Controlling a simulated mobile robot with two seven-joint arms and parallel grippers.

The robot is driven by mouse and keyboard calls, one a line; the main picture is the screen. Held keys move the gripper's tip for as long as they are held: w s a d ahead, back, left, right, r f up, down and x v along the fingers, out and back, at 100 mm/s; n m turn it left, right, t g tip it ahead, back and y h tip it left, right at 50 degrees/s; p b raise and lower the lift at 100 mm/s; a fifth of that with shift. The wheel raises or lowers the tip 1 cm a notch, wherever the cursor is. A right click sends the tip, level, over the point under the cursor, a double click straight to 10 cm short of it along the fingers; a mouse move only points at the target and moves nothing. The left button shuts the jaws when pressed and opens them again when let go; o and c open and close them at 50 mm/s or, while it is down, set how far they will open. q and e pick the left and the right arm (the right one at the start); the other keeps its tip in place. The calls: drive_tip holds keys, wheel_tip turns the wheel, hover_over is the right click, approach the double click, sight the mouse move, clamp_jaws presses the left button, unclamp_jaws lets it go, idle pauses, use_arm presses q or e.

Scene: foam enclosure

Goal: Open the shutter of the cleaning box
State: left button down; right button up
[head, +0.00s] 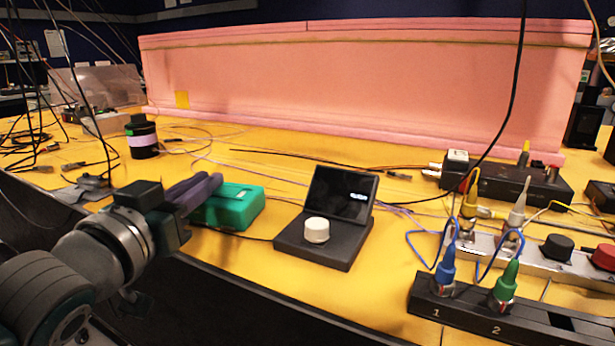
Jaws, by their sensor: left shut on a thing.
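The green cleaning box (240,207) lies on the yellow table near its front edge, left of the middle. My left gripper (214,182) comes in from the left and sits at the box's left end. Its dark fingers are shut on a part of the box and cover that end. The part between the fingers is hidden, so I cannot see how the shutter stands. A light label shows on the box's top. My right gripper is out of view.
A black device with a screen and white knob (317,230) stands right of the box. A black strip with numbered connectors (470,310) is at the front right. A pink foam wall (350,85) closes off the back. Loose cables cross the table.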

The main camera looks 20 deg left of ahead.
use_arm(q)
drive_tip(key=a, duration=0.4)
drive_tip(key=shift+s+a+p, duration=0.1)
drive_tip(key=shift+s+p, duration=0.2)
drive_tip(key=shift+p, duration=0.1)
drive_tip(key=c, duration=0.9)
unclamp_jaws()
drive_tip(key=s, duration=0.3)
drive_tip(key=s+d, duration=0.1)
drive_tip(key=s, duration=0.2)
drive_tip(key=s+p, duration=0.1)
drive_tip(key=s, duration=0.2)
drive_tip(key=shift+s+d, duration=0.2)
drive_tip(key=shift+s, duration=0.2)
